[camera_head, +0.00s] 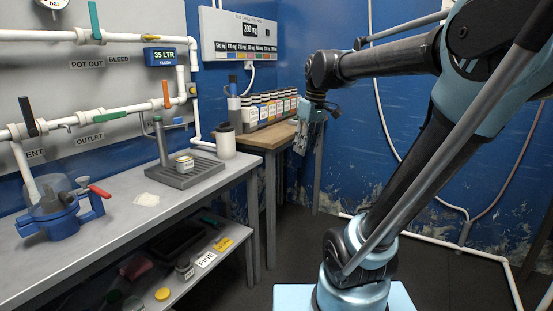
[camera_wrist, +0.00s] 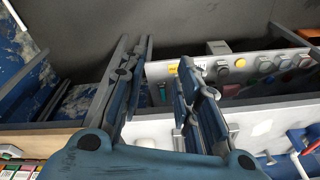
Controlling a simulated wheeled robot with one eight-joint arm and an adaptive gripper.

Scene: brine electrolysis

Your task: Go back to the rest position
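My gripper (camera_head: 303,142) hangs at the end of my raised arm, beyond the right end of the grey bench, in front of the wooden side table (camera_head: 266,138) as seen in the head view. In the wrist view my gripper (camera_wrist: 155,70) has its two blue-grey fingers spread apart. Nothing is between them. Past the fingers, the dark floor (camera_wrist: 200,22) and the lower shelf of the bench show.
The grey bench (camera_head: 165,205) at left holds a drain tray (camera_head: 187,175), a blue strainer (camera_head: 60,215) and a white powder pile (camera_head: 146,199). Several labelled bottles (camera_head: 268,106) stand on the side table. Pipes and coloured-handle valves line the wall. The floor between is clear.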

